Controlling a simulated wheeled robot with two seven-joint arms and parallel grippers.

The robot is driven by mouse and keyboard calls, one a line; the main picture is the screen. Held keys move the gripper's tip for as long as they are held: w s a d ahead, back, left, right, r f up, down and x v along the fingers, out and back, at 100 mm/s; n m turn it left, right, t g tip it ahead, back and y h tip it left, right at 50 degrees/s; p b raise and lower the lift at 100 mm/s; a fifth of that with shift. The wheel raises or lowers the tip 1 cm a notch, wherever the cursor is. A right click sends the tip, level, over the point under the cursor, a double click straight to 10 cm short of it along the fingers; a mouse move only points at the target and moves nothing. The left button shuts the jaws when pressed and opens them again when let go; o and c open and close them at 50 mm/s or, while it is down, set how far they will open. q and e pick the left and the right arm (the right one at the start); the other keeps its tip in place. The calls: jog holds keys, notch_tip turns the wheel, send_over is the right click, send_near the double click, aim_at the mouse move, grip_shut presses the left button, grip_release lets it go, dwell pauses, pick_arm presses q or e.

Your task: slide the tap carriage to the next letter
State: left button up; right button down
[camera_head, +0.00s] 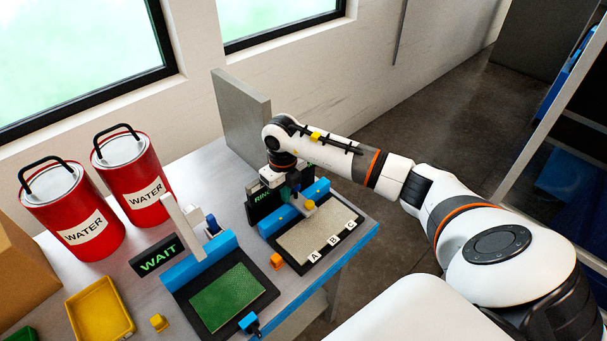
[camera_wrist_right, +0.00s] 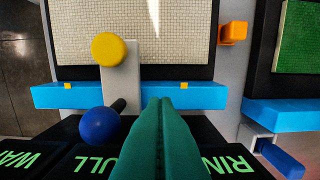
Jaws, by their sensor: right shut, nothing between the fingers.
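The tap carriage (camera_wrist_right: 121,75) is a grey plate with a yellow knob (camera_wrist_right: 110,47) and a blue ball knob (camera_wrist_right: 100,124). It sits on the blue rail (camera_wrist_right: 203,95) behind a mesh tray (camera_head: 300,237). Letters A, B and C (camera_head: 333,242) run along the tray's front edge; I cannot tell exactly which one the carriage faces. My right gripper (camera_wrist_right: 165,104) has green fingers pressed together, empty. In the wrist view they are just right of the carriage plate, near the rail; contact is unclear. In the head view the gripper (camera_head: 291,195) partly hides the rail. My left gripper is not seen.
A second station has a green tray (camera_head: 225,297), a blue rail and a tall white panel (camera_head: 184,227). A WAIT sign (camera_head: 157,256), an orange block (camera_head: 276,261), a yellow tray (camera_head: 100,310) and two red WATER cans (camera_head: 133,179) share the table. A grey panel (camera_head: 241,117) stands behind.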

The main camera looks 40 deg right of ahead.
jog(key=shift+f, duration=0.3)
jog(key=shift+f+b, duration=0.45)
jog(key=shift+b, duration=0.2)
jog(key=shift+d, duration=0.25)
